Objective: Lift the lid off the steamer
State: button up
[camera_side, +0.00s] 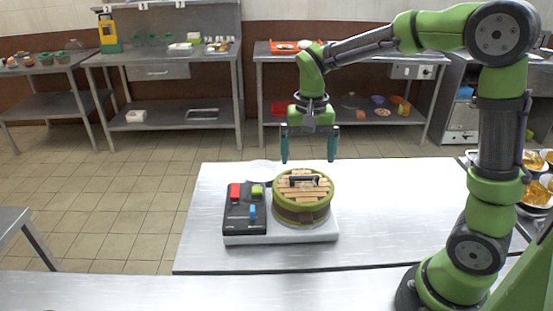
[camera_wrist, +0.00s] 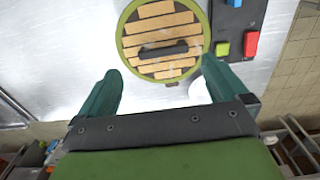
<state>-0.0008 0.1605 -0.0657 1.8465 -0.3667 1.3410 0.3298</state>
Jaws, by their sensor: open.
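The steamer (camera_side: 301,212) is a round green pot on a pale base on the metal table. Its lid (camera_side: 297,190) has wooden slats, a green rim and a dark bar handle (camera_side: 304,180), and it sits on the steamer. In the wrist view the lid (camera_wrist: 160,17) is seen from above, with its handle (camera_wrist: 163,51) roughly level across the picture. My gripper (camera_side: 310,160) is open and empty, above the lid and apart from it. In the wrist view my gripper's teal fingers (camera_wrist: 160,75) are spread wide, with the handle beyond their tips.
Left of the steamer is a black control panel (camera_side: 245,225) with red, green and blue parts. A pale round dish (camera_side: 262,168) lies behind the panel. The table (camera_side: 400,210) to the right is clear. Bowls of food (camera_side: 535,190) stand at the far right.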

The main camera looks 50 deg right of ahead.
aim_at(304, 177)
jog(key=shift+w+a+f, duration=0.1)
jog(key=shift+f, duration=1.45)
jog(key=shift+w+a+f, duration=0.1)
jog(key=shift+f, duration=1.45)
jog(key=shift+c, duration=0.3)
